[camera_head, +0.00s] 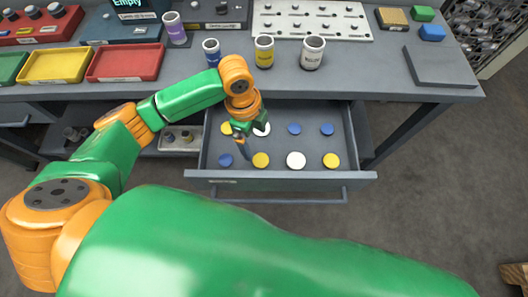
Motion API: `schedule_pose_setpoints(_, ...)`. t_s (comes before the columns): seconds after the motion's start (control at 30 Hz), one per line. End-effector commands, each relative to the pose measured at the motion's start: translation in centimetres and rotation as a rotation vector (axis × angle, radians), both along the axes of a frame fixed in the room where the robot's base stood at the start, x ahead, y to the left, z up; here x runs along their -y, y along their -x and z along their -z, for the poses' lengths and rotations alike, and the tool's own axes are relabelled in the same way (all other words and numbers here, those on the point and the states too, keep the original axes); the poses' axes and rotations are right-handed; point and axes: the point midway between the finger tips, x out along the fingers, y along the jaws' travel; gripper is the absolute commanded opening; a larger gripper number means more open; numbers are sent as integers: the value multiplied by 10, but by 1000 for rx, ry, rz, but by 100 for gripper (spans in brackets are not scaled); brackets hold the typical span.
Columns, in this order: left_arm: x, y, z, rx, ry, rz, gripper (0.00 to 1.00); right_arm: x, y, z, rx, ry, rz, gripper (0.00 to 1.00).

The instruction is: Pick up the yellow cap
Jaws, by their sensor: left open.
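An open drawer (215,178) holds several round caps in two rows. A yellow cap (261,161) lies in the near row, just right of my left gripper (250,143). A second yellow cap (332,160) lies at the right end of that row. A third yellow cap (226,129) is at the left of the far row, close beside the gripper. My left gripper is open over the left half of the drawer and partly covers a white cap (262,130). I cannot tell its exact height above the caps. My right gripper is not in view.
A white cap (296,160) and blue caps (327,129) share the drawer. Blue (211,52), yellow (264,52) and white (312,53) containers stand near the desk's front edge above it. Trays (125,62) are at left. My green arm link covers the foreground.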

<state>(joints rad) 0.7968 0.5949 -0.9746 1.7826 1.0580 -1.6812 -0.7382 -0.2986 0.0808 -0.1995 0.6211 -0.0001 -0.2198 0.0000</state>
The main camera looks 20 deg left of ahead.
Motion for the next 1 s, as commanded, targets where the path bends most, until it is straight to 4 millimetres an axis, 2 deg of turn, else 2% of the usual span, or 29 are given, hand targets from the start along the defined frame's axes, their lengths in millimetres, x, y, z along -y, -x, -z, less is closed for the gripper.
schedule_pose_setpoints(0.03, 0, 0, 10, 0, 0, 0, 96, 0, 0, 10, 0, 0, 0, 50)
schedule_pose_setpoints(0.33, 0, 0, 38, 0, 1, 0, 96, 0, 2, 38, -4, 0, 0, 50)
schedule_pose_setpoints(0.47, 1, 1, 43, -1, 1, -1, 96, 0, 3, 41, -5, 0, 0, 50)
schedule_pose_setpoints(0.57, 3, 1, 54, -3, 1, -1, 96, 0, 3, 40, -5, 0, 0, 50)
schedule_pose_setpoints(0.83, 12, -4, 103, -3, -1, -1, 96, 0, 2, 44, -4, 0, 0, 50)
schedule_pose_setpoints(1.0, 13, -4, 110, 0, 0, 1, 96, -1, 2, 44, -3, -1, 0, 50)
